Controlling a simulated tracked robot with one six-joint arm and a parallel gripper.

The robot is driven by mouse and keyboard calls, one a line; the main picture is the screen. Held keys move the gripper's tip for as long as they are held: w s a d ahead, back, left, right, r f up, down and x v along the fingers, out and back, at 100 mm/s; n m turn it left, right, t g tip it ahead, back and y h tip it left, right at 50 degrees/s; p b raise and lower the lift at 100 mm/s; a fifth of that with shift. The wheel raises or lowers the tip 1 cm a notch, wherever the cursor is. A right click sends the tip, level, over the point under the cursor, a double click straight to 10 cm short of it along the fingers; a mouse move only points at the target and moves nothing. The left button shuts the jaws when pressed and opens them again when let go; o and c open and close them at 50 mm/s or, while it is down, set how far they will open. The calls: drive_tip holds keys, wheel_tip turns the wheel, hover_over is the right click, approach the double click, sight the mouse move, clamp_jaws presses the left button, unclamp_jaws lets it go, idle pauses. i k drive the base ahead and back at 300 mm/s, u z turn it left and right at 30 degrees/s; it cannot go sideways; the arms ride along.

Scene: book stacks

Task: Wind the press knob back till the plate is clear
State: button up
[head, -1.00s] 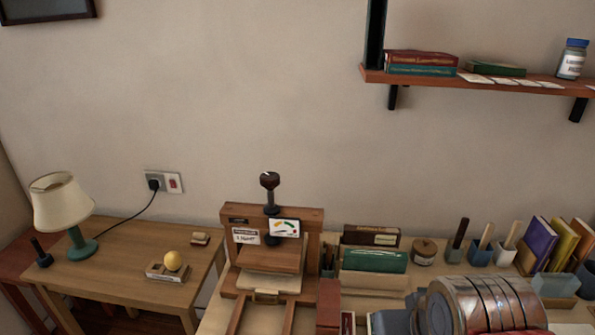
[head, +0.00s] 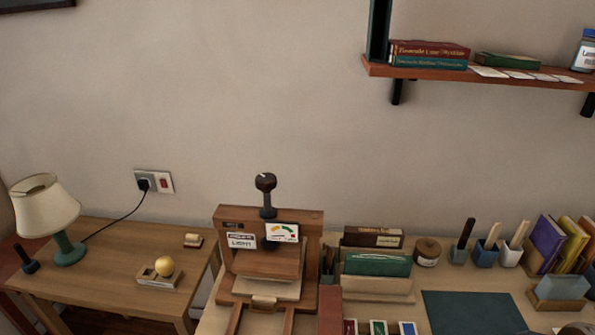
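The wooden press (head: 228,216) stands on the desk at the lower middle. Its dark round knob (head: 265,182) has a pale mark on top and sits on an upright dark screw above the top beam. A white label and a small gauge card (head: 282,233) with coloured bands are on the front. The brown wooden plate (head: 265,263) is inside the frame, above a paler board (head: 258,289). I cannot tell whether a gap lies between them. My gripper is not in view.
Books (head: 378,265) stand in a holder right of the press, beside a round pot (head: 427,252) and tool cups (head: 485,254). A dark green mat (head: 472,313) lies at the lower right. A lamp (head: 45,207) is left. A shelf (head: 480,74) hangs above right.

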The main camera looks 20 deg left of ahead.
sight(265, 182)
drive_tip(key=z, duration=0.75)
drive_tip(key=k, duration=1.05)
drive_tip(key=u, duration=2.15)
drive_tip(key=i, duration=0.35)
drive_tip(key=z, duration=0.05)
